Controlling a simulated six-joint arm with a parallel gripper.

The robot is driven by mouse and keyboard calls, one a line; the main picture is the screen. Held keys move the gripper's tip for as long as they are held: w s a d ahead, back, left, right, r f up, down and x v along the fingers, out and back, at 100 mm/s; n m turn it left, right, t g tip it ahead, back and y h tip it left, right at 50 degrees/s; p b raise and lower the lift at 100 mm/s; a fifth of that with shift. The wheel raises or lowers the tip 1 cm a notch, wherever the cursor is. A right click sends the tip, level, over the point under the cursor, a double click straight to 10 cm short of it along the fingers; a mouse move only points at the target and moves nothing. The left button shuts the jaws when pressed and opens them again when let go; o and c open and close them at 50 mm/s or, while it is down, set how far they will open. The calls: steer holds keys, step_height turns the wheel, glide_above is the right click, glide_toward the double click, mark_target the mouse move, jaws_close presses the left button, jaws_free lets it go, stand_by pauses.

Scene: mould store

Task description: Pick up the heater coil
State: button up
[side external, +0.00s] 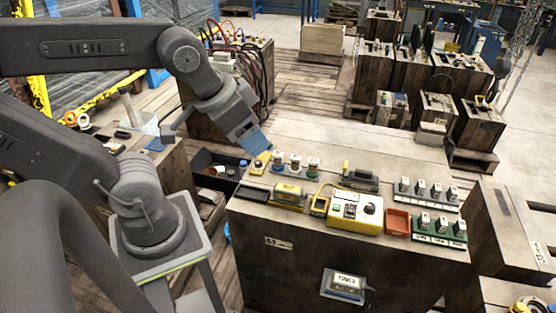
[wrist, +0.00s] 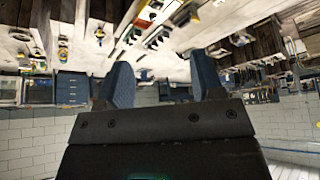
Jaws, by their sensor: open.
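My gripper (side external: 256,144) hangs over the back left edge of the work block (side external: 340,262), above a small yellow piece (side external: 261,164). In the wrist view its two blue fingers stand apart with nothing between them (wrist: 163,82). I cannot tell for certain which thing is the heater coil. Several small capped pieces (side external: 296,162) stand in a row right of the gripper. A yellow unit (side external: 288,193) lies in front of them. The wrist view is tilted and shows the bench things small and far, at the top.
A yellow control box (side external: 345,209) stands mid-block, with a dark long device (side external: 360,180) behind it. An orange tray (side external: 397,222) and a green rack (side external: 440,232) stand to the right. A dark open bin (side external: 215,172) sits lower left.

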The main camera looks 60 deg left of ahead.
steer(key=w+a+f+m+g, duration=0.2)
steer(key=w+a+m, duration=0.4)
steer(key=w, duration=0.5)
steer(key=m+g, duration=0.4)
steer(key=m, duration=0.4)
glide_above(278, 154)
step_height(278, 154, down, 17)
step_height(278, 154, down, 8)
steer(key=shift+s+r, duration=0.1)
steer(key=shift+s, duration=0.05)
steer(key=shift+w+a+f, duration=0.1)
steer(key=shift+f, duration=1.4)
steer(key=shift+w+f, duration=0.1)
steer(key=shift+f, duration=1.4)
steer(key=c, duration=1.1)
